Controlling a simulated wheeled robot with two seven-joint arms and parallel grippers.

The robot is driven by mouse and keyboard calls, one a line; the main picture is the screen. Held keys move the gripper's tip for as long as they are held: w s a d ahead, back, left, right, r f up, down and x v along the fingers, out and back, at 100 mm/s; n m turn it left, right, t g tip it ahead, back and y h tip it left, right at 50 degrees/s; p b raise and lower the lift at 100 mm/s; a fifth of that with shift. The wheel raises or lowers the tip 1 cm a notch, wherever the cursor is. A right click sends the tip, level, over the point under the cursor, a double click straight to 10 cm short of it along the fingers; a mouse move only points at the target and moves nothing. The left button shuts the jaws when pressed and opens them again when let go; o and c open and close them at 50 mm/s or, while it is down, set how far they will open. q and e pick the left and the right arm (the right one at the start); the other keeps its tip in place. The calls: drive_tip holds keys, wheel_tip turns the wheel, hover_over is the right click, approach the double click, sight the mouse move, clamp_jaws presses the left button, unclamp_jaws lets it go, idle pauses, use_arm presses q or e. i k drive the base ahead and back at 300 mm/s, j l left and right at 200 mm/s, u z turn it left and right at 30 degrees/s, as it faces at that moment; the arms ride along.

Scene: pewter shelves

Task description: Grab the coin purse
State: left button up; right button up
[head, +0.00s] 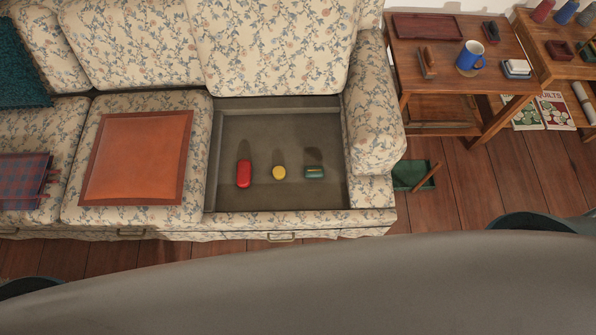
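Three small things lie apart in a row on the grey floor of the open sofa compartment (280,130): a red elongated one (244,174), a round yellow one (279,172) and a teal one with a yellow stripe (314,172). One of them may be the coin purse; they are too small to tell which. Neither of my grippers is in view.
The floral sofa arm (376,110) bounds the compartment on the right. An orange cushion (140,158) lies on the seat to its left. A wooden side table (450,85) holds a blue mug (470,55). A green tray (412,176) is on the floor.

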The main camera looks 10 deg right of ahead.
sight(317, 173)
drive_tip(key=k+l, duration=0.15)
drive_tip(key=l, duration=0.25)
drive_tip(key=k+l, duration=0.15)
drive_tip(key=l, duration=0.2)
drive_tip(key=k+l, duration=0.15)
drive_tip(key=l, duration=0.25)
drive_tip(key=k+l, duration=0.15)
drive_tip(key=l, duration=0.2)
drive_tip(key=k+l, duration=0.15)
drive_tip(key=l, duration=0.25)
drive_tip(key=k+l, duration=0.15)
drive_tip(key=l, duration=0.2)
drive_tip(key=i+u, duration=0.05)
